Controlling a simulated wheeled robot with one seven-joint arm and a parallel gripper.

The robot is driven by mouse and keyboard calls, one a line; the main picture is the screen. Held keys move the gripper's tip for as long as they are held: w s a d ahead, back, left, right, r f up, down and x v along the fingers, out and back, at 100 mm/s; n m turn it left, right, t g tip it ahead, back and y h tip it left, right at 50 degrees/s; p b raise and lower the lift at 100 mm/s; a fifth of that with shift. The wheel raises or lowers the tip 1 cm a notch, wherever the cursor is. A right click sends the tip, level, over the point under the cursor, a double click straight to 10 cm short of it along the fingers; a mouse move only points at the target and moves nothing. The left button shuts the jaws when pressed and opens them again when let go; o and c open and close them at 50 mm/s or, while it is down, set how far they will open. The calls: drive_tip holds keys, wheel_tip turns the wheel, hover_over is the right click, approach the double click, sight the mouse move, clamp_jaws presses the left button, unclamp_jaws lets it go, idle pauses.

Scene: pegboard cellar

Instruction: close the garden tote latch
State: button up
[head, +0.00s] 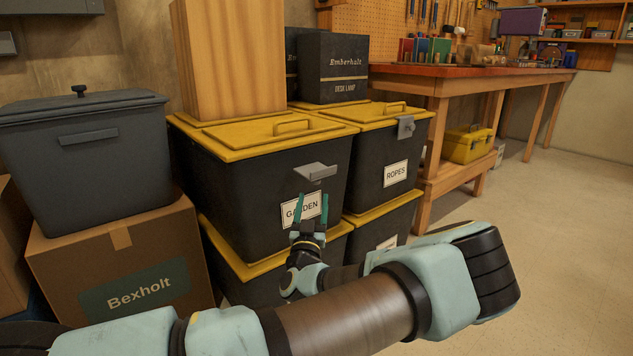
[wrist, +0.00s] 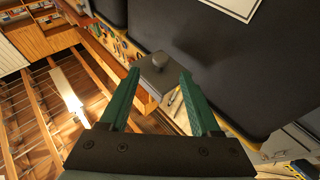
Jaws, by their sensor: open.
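The garden tote (head: 250,190) is a black bin with a yellow lid (head: 262,132) and a white label (head: 291,211), partly covered by my fingers. Its grey latch (head: 315,171) sticks out from the front wall below the lid, not flat against it. My gripper (head: 311,200) points up in front of the tote, just below the latch, with its green fingers apart. In the wrist view, the latch plate (wrist: 158,76) with a round knob shows between and beyond the fingertips (wrist: 160,76) of my gripper. I cannot tell whether they touch.
The ropes tote (head: 385,160) stands to the right, its grey latch (head: 405,127) flat against its front. Other totes are below. A wooden block (head: 230,60) stands on the garden tote's lid. A Bexholt carton (head: 125,265) and grey bin (head: 90,160) are left. Floor is clear at right.

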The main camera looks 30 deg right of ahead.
sight(316, 183)
drive_tip(key=x, duration=0.8)
drive_tip(key=shift+w+b, duration=0.1)
drive_tip(key=shift+b, duration=0.25)
clamp_jaws()
idle(1.0)
